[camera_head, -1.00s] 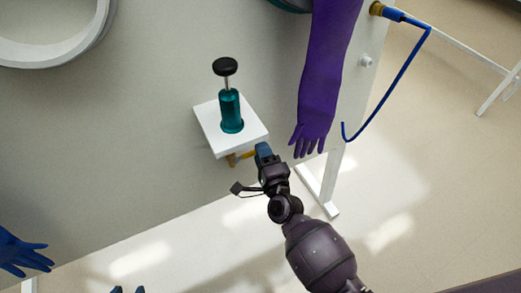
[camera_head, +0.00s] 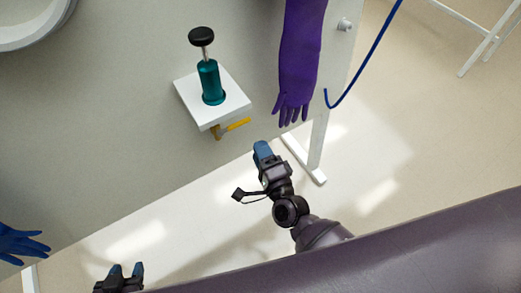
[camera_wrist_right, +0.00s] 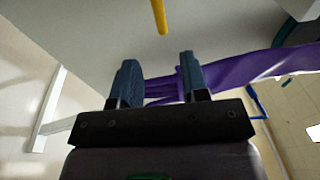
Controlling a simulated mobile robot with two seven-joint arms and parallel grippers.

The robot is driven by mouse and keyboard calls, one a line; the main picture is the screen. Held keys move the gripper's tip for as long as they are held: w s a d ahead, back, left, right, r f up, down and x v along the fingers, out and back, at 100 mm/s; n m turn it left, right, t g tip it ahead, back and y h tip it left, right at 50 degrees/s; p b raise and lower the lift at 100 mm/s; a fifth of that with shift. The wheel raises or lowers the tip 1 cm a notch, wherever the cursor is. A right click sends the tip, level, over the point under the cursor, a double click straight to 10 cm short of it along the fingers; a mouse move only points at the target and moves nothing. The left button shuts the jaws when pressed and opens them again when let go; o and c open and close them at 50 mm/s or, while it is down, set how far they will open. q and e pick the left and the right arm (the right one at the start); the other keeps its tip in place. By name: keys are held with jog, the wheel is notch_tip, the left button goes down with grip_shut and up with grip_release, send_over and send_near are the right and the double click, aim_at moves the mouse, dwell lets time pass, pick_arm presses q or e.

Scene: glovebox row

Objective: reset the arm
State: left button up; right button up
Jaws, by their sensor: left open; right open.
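My right gripper (camera_head: 262,150) is open and empty, below and to the right of a small white shelf (camera_head: 235,104) in the head view. In the right wrist view its two blue fingertips (camera_wrist_right: 162,78) stand apart with nothing gripped between them. A yellow handle (camera_head: 236,125) sits under the shelf, apart from the fingers; a yellow bar (camera_wrist_right: 159,15) shows ahead of them in the wrist view. My left gripper (camera_head: 125,272) is open at the lower left edge, partly cut off.
A teal cylinder with a black knob (camera_head: 210,82) stands on the shelf. A purple glove (camera_head: 298,60) hangs just above my right gripper; a blue glove (camera_head: 18,243) is at far left. A blue hose (camera_head: 366,72) and white stand leg (camera_head: 318,145) lie to the right. The floor below is clear.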

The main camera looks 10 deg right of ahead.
pick_arm(q)
jog(key=shift+w+a+r, duration=0.1)
jog(key=shift+w+r, duration=0.05)
jog(key=shift+w, duration=0.15)
jog(key=r+p, duration=0.2)
jog(key=s+r+p, duration=0.1)
jog(key=r+p, duration=0.1)
jog(key=p, duration=0.1)
jog(key=shift+a, duration=0.15)
pick_arm(e)
jog(key=s+d+n+g+h, duration=0.3)
jog(key=s+d+n+g, duration=0.4)
jog(key=s+d+n, duration=1)
jog(key=s+f, duration=0.1)
jog(key=s, duration=0.2)
jog(key=shift+s+d+h, duration=0.15)
jog(key=shift+d+h, duration=0.15)
jog(key=shift+d, duration=0.1)
